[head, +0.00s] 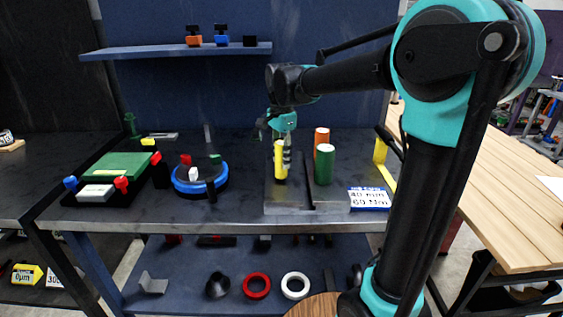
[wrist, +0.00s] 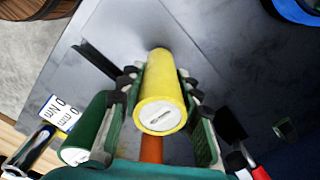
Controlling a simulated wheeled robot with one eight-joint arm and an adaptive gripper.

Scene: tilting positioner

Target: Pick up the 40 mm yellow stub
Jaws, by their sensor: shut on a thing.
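The yellow stub (wrist: 161,88) is an upright cylinder with a pale, marked end face. In the wrist view it lies between the two fingers of my gripper (wrist: 160,108), which is shut on it. In the head view the yellow stub (head: 280,160) shows below my gripper (head: 281,150), over the grey plate on the bench; I cannot tell whether its lower end touches the plate. Part of the stub is hidden by a finger in the head view.
A green cylinder (head: 324,165) and an orange cylinder (head: 321,136) stand close on the right. A label sign (head: 369,199) is at the bench's front right. A blue round fixture (head: 201,180) and a green-topped fixture (head: 115,166) stand left. A shelf (head: 180,50) hangs behind.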

